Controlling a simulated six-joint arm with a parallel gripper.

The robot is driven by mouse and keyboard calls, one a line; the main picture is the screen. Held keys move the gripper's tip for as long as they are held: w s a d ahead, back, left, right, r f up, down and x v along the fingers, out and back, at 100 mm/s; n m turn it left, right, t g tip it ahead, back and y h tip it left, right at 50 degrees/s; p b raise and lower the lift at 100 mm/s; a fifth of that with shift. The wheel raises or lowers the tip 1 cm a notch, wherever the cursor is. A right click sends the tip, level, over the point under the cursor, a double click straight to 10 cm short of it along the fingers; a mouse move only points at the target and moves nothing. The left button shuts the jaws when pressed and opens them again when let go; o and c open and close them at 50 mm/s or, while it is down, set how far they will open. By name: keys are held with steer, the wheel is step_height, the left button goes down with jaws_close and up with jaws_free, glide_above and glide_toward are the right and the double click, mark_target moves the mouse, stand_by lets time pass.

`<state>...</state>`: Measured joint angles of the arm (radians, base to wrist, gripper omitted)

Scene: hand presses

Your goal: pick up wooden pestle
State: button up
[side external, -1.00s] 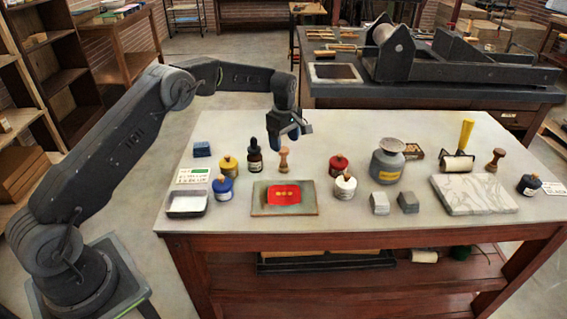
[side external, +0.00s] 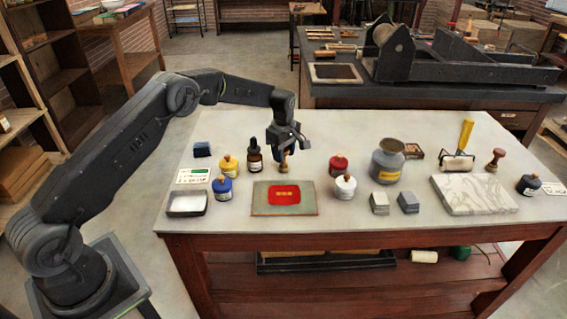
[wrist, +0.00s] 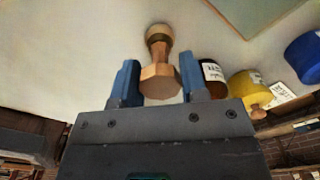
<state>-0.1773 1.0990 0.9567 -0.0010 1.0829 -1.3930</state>
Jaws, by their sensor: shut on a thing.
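The wooden pestle (side external: 284,167) stands upright on the table behind the red-inked plate; its upper part is hidden by my gripper in the side view. My gripper (side external: 284,152) points down over it, with its fingers around the upper part. In the wrist view the pestle (wrist: 158,60) is light brown with a faceted end between the blue fingertips of my gripper (wrist: 158,82). The jaws are shut on it. I cannot tell whether its foot touches the table.
A dark dropper bottle (side external: 254,157) and a yellow jar (side external: 229,166) stand close to the left. The inked plate (side external: 264,210) lies in front; a red jar (side external: 338,167) stands to the right. A darker wooden-handled piece (side external: 495,160) is far right. The table behind is clear.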

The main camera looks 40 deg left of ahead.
steer(key=shift+c, duration=1.4)
